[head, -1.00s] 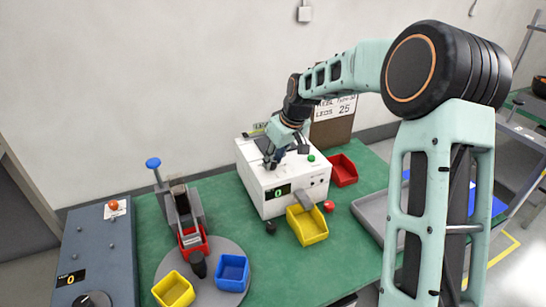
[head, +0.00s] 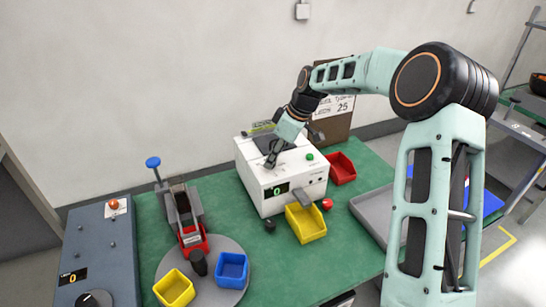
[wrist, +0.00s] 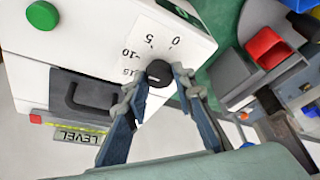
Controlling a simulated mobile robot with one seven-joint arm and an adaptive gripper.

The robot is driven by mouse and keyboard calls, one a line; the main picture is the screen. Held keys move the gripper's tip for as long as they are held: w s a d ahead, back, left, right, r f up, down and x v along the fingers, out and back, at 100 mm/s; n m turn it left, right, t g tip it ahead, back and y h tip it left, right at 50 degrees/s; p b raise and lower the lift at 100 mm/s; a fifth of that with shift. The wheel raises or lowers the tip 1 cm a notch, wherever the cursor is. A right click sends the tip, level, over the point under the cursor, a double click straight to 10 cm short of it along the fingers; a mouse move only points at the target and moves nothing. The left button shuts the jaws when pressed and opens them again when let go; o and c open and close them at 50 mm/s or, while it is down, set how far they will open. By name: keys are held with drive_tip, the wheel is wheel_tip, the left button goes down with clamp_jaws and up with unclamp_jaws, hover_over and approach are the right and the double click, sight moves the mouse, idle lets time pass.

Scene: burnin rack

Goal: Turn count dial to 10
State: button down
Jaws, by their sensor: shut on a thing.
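The count dial (wrist: 160,72) is a small black knob on the white box (head: 262,180), next to a printed scale reading 0, 5, 10 and 15 in the wrist view. My gripper (wrist: 161,82) has one finger on either side of the knob and is shut on it. My gripper (head: 271,161) also shows over the box's top in the head view, where the dial is hidden. I cannot tell which number the knob's mark points at. The box's small display (head: 277,191) reads 0 in green.
A green button (head: 309,156) is on the box. A yellow bin (head: 306,226) stands in front and a red bin (head: 342,169) to the right. A grey tray (head: 372,212) lies farther right. A fixture with a blue-knobbed lever (head: 153,162) stands left.

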drive_tip(key=c, duration=1.6)
unclamp_jaws()
drive_tip(key=v, duration=1.2)
